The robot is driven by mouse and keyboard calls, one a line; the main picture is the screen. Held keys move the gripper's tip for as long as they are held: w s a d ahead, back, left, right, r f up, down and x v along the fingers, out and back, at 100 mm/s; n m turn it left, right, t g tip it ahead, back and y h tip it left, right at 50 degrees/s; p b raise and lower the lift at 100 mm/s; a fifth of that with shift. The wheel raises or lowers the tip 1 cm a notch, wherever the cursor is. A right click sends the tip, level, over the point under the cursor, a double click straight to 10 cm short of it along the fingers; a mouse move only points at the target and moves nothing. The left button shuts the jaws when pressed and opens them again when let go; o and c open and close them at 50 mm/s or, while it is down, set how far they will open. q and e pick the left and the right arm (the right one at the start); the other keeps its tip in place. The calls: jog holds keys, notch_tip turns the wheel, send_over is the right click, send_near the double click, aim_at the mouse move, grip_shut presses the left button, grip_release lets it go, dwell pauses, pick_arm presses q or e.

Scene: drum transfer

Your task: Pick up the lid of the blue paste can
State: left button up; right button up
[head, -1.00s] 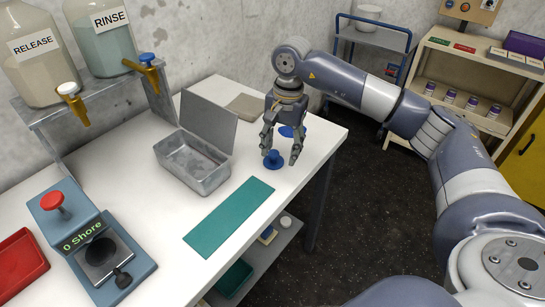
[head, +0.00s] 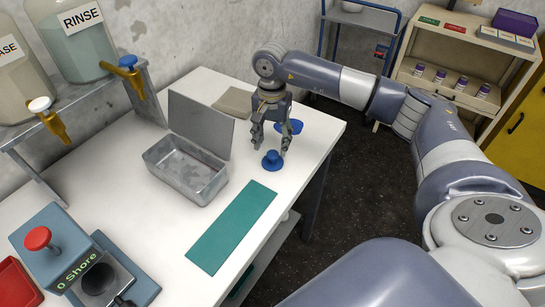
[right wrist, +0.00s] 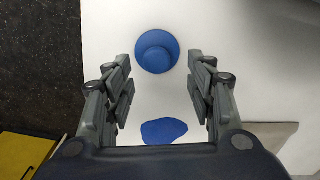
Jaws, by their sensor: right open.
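A blue round piece with a raised knob (head: 272,160), which looks like the lid, lies on the white table (head: 215,102) near its right edge. It also shows in the right wrist view (right wrist: 156,52), beyond the fingertips and roughly centred between them. I cannot tell whether a can is beneath it. My right gripper (head: 271,148) is open and empty, pointing down just above and behind the lid, apart from it. Its two fingers show on both sides in the right wrist view (right wrist: 160,78). My left gripper is not in view.
A flat blue patch (head: 290,127) lies behind the lid. An open metal box (head: 187,182) stands to the left, with a teal mat (head: 232,228) in front. A beige cloth (head: 234,102) lies at the back. The table's right edge is close to the lid.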

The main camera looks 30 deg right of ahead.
aim_at(273, 152)
jog(key=shift+s+f+p, duration=0.2)
jog(key=shift+f+p, duration=0.55)
jog(key=shift+f, duration=0.3)
notch_tip(273, 152, down, 3)
jog(key=shift+d+r+p, duration=0.1)
jog(key=shift+p, duration=0.25)
jog(key=shift+f, duration=0.2)
jog(key=shift+c, duration=0.3)
jog(key=c, duration=0.9)
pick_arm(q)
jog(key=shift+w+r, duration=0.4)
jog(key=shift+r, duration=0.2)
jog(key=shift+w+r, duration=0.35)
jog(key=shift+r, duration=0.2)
pick_arm(e)
jog(key=shift+c, duration=0.2)
